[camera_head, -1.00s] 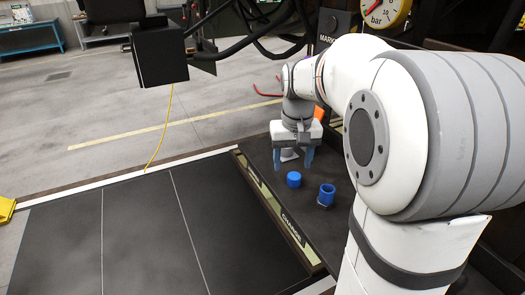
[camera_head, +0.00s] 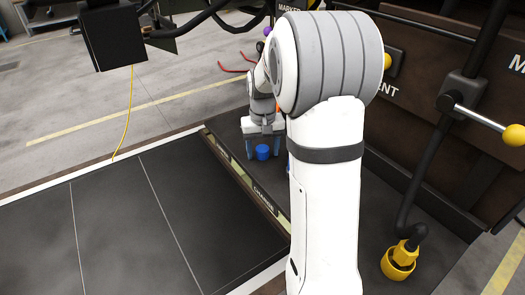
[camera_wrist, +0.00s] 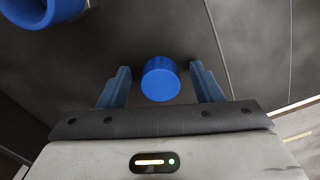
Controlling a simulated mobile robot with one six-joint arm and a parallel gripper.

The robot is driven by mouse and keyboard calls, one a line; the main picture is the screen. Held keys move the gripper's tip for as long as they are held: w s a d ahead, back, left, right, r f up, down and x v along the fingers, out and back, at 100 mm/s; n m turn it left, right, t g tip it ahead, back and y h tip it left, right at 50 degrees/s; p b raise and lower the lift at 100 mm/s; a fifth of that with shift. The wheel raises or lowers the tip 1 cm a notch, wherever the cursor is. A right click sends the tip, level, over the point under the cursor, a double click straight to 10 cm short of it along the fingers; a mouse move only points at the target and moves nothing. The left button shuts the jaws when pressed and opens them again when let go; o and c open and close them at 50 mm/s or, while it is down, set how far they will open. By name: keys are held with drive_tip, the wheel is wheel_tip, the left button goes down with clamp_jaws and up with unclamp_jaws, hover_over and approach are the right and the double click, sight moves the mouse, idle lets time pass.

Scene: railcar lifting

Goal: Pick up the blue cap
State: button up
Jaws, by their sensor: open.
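The blue cap (camera_head: 262,152), a short solid blue cylinder, stands on the dark surface beside the striped edge strip. In the wrist view the cap (camera_wrist: 161,82) shows between my two blue fingers, with a gap on each side. My gripper (camera_head: 263,156) is open and down at the cap, one finger on its left and one on its right. The wrist view also shows my gripper (camera_wrist: 160,70) with nothing held. I cannot tell exactly how deep the fingertips reach beside the cap.
A hollow blue cup-like piece (camera_wrist: 45,8) is near the cap, cut off at the wrist view's top left; my arm mostly hides it in the head view. A yellow fitting (camera_head: 398,262) with a hose stands at lower right. Dark panels (camera_head: 90,235) lie left.

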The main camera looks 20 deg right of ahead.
drive_tip(key=shift+c, duration=0.5)
drive_tip(key=c, duration=0.9)
drive_tip(key=shift+c, duration=0.2)
